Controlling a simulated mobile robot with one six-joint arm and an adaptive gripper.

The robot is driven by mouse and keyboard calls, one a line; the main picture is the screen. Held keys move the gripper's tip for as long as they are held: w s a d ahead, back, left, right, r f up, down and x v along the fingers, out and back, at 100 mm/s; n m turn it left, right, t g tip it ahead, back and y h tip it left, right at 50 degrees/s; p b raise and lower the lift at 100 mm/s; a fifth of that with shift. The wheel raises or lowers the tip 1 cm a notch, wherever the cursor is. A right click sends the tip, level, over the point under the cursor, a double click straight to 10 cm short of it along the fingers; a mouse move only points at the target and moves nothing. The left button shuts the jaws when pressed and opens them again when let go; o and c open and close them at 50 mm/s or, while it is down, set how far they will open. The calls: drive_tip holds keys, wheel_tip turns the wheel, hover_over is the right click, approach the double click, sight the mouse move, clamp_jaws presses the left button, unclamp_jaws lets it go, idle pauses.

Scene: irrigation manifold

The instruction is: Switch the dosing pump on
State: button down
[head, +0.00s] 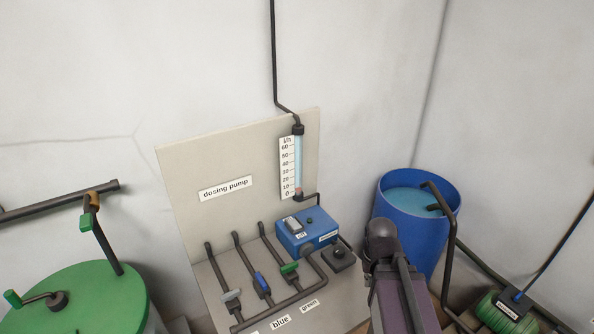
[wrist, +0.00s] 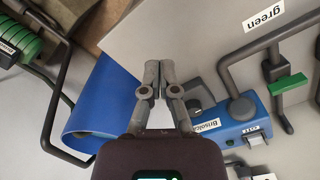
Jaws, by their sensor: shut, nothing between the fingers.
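The dosing pump is a blue box (head: 318,241) on the grey panel base, below the "dosing pump" sign (head: 225,188). A light rocker-like switch (head: 292,223) and a small label, apparently "off", are on its top. The pump also shows upside down in the wrist view (wrist: 240,108), right of my gripper. My gripper (wrist: 157,90) is shut and empty, with its fingertips together and apart from the pump. A small dark block with a knob (head: 338,254) sits beside the pump. In the head view my arm stands right of the pump, and the fingertips are not clear.
Valves with grey, blue and green handles (head: 289,267) stand left of the pump. A flow tube (head: 298,160) rises behind it. A blue barrel (head: 420,238) stands at right, near my arm. A green tank (head: 80,300) is at far left, a green coil (head: 500,312) at lower right.

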drive_tip(key=w+a+r+m+p, duration=0.3)
drive_tip(key=w+a+r+p, duration=0.15)
drive_tip(key=w, duration=0.35)
drive_tip(key=w+a+r+m+p, duration=0.3)
drive_tip(key=w+a, duration=0.3)
drive_tip(key=w, duration=0.2)
wheel_tip(320, 180, up, 6)
drive_tip(key=m+p, duration=0.5)
drive_tip(key=p, duration=0.1)
hover_over(290, 222)
drive_tip(key=shift+w+a+f, duration=0.1)
drive_tip(key=shift+w+f, duration=0.1)
drive_tip(key=shift+w, duration=0.25)
drive_tip(key=shift+f+b, duration=0.15)
drive_tip(key=shift+b, duration=0.25)
wheel_tip(290, 222, down, 14)
drive_tip(key=b, duration=1.3)
drive_tip(key=shift+b, duration=0.4)
drive_tip(key=shift+w+f+b, duration=0.1)
drive_tip(key=shift+f+b, duration=0.3)
drive_tip(key=shift+b, duration=0.1)
drive_tip(key=shift+r, duration=0.2)
drive_tip(key=shift+r+p, duration=0.2)
drive_tip(key=shift+p, duration=0.2)
